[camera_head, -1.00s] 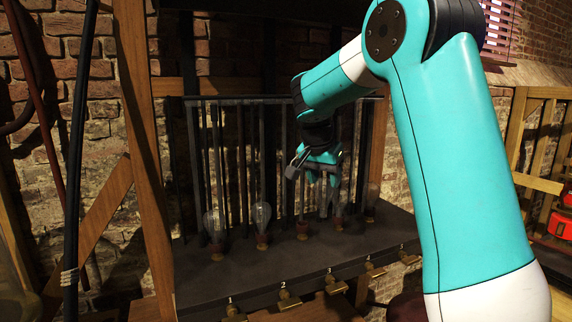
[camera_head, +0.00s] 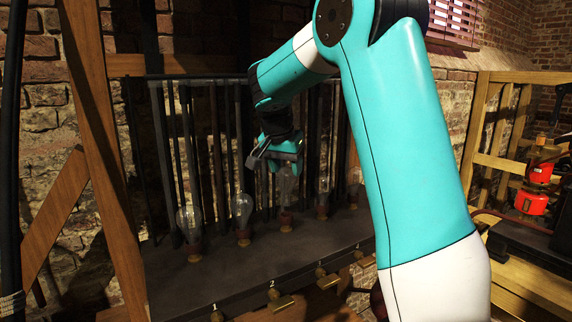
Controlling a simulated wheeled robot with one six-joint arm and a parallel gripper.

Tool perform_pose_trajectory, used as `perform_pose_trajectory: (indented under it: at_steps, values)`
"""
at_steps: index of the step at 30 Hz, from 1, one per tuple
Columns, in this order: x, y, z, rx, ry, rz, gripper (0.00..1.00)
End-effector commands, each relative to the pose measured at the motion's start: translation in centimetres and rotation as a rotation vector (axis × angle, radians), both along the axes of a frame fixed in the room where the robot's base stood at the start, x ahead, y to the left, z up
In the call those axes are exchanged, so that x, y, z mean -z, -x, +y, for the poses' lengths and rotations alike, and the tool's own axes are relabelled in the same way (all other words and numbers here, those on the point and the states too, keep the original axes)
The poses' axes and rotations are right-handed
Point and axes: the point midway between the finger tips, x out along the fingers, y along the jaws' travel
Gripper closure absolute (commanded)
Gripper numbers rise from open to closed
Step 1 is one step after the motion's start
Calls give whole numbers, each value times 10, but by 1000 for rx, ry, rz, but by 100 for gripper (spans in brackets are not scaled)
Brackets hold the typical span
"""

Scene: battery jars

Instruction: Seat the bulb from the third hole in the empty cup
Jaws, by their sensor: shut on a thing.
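My gripper (camera_head: 284,162) is shut on a clear glass bulb (camera_head: 286,188), which hangs below the jaws. The bulb is in line with the third cup (camera_head: 286,224) from the left on the dark shelf. I cannot tell whether its lower end touches that cup. The first bulb (camera_head: 189,221), second bulb (camera_head: 242,209) and fourth bulb (camera_head: 322,197) stand upright in their reddish cups. A fifth bulb (camera_head: 354,186) at the right is dim and partly behind my arm.
Dark upright bars (camera_head: 205,140) stand close behind the bulbs. The shelf (camera_head: 235,263) has numbered brass fittings along its front edge. A wooden post (camera_head: 98,150) is at the left. Red lanterns (camera_head: 531,202) are at the far right.

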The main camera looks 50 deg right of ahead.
Motion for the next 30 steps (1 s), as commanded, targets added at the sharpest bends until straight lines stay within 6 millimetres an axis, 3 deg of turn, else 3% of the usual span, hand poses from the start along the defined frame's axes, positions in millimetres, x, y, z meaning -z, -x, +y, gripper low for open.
perform_pose_trajectory:
  at_steps: [1,6,30]
  values:
    - [10,0,0,0,0,0,77]
    - [20,0,0,0,0,0,77]
    - [20,2,3,1,0,0,77]
